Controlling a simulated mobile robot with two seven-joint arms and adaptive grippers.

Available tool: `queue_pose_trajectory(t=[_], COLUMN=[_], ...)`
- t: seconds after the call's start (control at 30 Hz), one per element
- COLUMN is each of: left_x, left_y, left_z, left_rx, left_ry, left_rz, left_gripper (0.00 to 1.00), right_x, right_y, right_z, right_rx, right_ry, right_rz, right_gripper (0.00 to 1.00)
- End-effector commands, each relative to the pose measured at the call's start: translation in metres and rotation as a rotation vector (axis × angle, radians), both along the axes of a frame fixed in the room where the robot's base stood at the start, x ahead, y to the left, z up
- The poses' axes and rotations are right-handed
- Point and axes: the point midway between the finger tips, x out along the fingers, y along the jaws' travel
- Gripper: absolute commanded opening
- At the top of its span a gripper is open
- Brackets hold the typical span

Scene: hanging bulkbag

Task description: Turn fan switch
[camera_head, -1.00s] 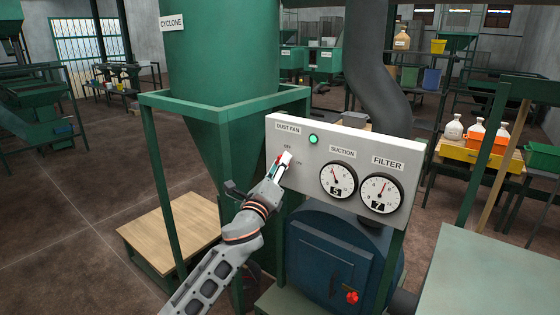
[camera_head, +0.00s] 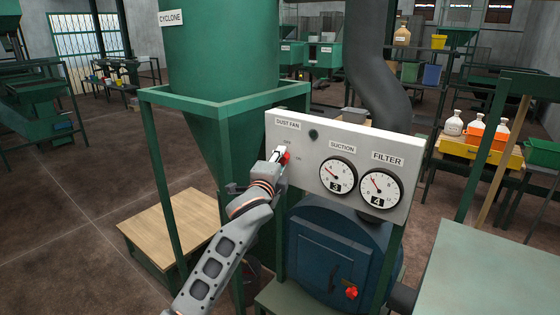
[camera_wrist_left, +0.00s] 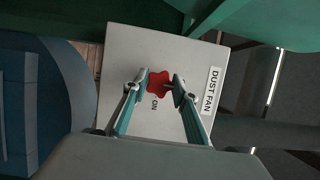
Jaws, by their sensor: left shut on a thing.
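The fan switch is a red lobed knob (camera_head: 285,157) on the left part of a pale grey panel (camera_head: 310,184), under the label DUST FAN (camera_head: 288,124). My left gripper (camera_head: 279,155) is at the panel, shut on the knob. In the left wrist view the red knob (camera_wrist_left: 159,84) sits between the two fingers of my left gripper (camera_wrist_left: 162,86), with the word ON beside it. The round lamp (camera_head: 314,135) above is dark. The SUCTION gauge (camera_head: 338,174) shows 3 and the FILTER gauge (camera_head: 380,189) shows 4. My right gripper is not in view.
A green cyclone frame (camera_head: 158,175) stands close behind and left of my left arm. A blue drum (camera_head: 330,250) is below the panel. A wooden platform (camera_head: 170,228) is at the lower left, and a grey-green table (camera_head: 490,270) is at the right.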

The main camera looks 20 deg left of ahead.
Motion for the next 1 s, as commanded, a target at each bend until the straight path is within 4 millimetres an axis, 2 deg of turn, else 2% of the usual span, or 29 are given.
queue_pose_trajectory(t=[0.57, 0.6, 0.67, 1.0], left_x=[0.0001, 0.0001, 0.0001, -0.0005], left_y=[0.0006, 0.0006, 0.0006, 0.0003], left_z=[-0.0002, -0.0002, -0.0002, -0.0001], left_rx=[-0.035, -0.035, -0.035, -0.033], left_ry=[0.012, 0.012, 0.012, 0.012], left_rz=[0.001, 0.001, 0.001, 0.001], left_gripper=[0.06, 0.30, 0.44, 0.44], right_x=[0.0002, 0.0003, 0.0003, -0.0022], right_y=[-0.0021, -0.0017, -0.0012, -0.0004], right_z=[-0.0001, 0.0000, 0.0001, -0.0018], right_rx=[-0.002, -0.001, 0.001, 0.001], right_ry=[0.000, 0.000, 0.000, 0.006], right_rz=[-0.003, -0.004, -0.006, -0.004], right_gripper=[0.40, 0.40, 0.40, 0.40])
